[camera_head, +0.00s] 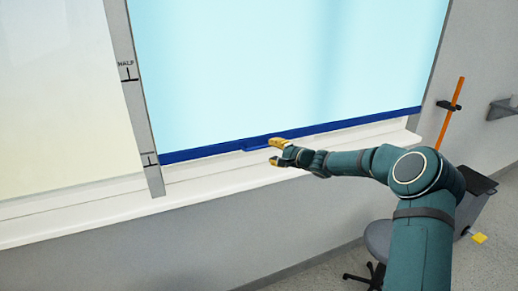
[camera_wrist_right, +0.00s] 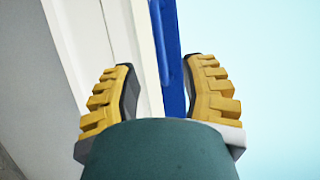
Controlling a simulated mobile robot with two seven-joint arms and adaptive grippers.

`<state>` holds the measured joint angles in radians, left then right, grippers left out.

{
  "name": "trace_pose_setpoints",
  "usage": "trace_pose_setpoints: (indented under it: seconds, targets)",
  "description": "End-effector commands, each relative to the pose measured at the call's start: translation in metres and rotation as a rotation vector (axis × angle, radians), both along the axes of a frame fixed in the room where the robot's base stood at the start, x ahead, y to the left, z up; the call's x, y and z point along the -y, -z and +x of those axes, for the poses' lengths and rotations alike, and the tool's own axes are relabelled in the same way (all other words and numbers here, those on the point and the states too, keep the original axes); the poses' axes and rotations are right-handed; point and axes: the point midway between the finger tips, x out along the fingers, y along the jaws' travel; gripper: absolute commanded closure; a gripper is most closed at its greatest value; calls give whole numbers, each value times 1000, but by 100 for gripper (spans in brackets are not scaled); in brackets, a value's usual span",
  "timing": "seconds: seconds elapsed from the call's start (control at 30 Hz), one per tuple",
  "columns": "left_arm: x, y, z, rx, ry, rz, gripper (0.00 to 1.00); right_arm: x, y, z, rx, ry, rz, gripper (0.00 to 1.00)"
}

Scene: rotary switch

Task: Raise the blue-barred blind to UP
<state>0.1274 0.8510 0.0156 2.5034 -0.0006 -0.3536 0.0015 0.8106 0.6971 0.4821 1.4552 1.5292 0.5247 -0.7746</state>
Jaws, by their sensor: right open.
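The light-blue blind (camera_head: 280,70) hangs down over the window, with a dark blue bar (camera_head: 205,151) along its bottom edge just above the white sill. A small blue handle (camera_head: 256,146) sits on the bar. My right gripper (camera_head: 275,152) is at the bar, close to the right end of the handle. In the right wrist view, its yellow fingers (camera_wrist_right: 160,75) are open, with the blue bar (camera_wrist_right: 173,60) showing between and beyond them. I cannot tell whether the fingers touch it. My left gripper is not in view.
A grey strip (camera_head: 133,85) left of the blind carries a HALF mark and a lower mark. A pale panel (camera_head: 60,100) hangs left of it. The white sill (camera_head: 80,207) runs below. An orange rod (camera_head: 451,112) and a grey stool (camera_head: 380,238) are on the right.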

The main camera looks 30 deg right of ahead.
Motion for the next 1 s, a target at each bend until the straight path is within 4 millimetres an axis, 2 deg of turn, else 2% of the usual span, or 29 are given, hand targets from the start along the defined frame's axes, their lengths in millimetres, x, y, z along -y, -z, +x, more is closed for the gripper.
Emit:
trace_pose_setpoints:
  seconds: [0.03, 0.2, 0.4, 0.6, 0.87, 0.97, 1.0]
  targets:
    - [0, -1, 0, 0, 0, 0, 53, -5, 2, 11, 1, -3, 1, 57]
    - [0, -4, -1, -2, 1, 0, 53, -16, 8, 40, 0, -3, 1, 57]
    - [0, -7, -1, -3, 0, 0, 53, -23, 12, 63, -1, -1, -1, 57]
    - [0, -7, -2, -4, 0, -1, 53, -26, 14, 71, -2, 0, -1, 57]
    - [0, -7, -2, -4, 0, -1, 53, -26, 15, 71, -2, 0, -1, 57]
    - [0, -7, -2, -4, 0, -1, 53, -26, 14, 71, -2, 0, -1, 85]
    - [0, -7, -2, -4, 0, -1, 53, -26, 14, 71, -2, 0, -1, 99]
